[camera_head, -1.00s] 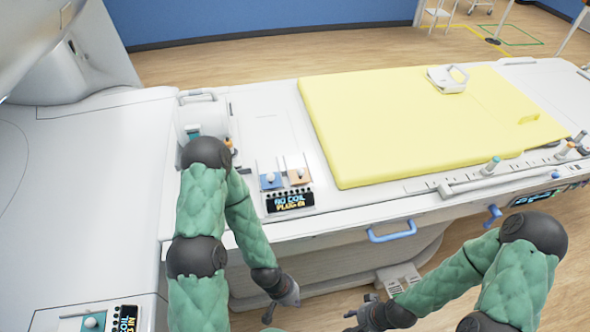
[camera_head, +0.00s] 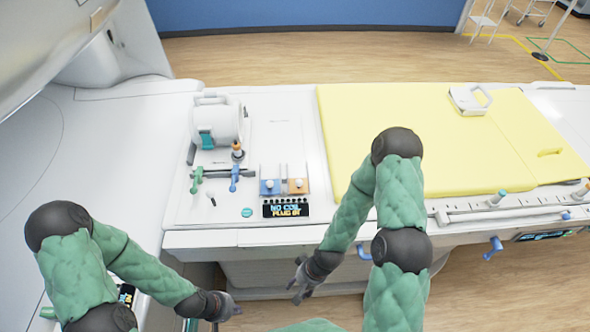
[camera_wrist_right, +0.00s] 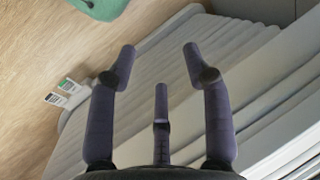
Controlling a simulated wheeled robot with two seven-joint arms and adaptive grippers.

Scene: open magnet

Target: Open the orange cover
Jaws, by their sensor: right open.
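The orange cover (camera_head: 297,186) is a small square flap with a white round knob, on the white table end in the head view. It looks flat and shut, just above the black display reading "NO COIL PLUG IN". A matching blue cover (camera_head: 270,187) with a white knob sits directly left of it. My right gripper (camera_head: 299,288) hangs open and empty in front of the table's near edge, below the covers. My left gripper (camera_head: 232,308) is further left and lower, apart from the covers; its fingers are too small to read. The right wrist view shows spread fingers (camera_wrist_right: 160,65) with nothing between them.
A yellow mattress (camera_head: 400,140) covers the table's right part. A white cylindrical coil (camera_head: 215,122) and green and blue levers (camera_head: 234,178) stand left of the covers. A blue handle (camera_head: 363,252) is on the near side. The space above the covers is clear.

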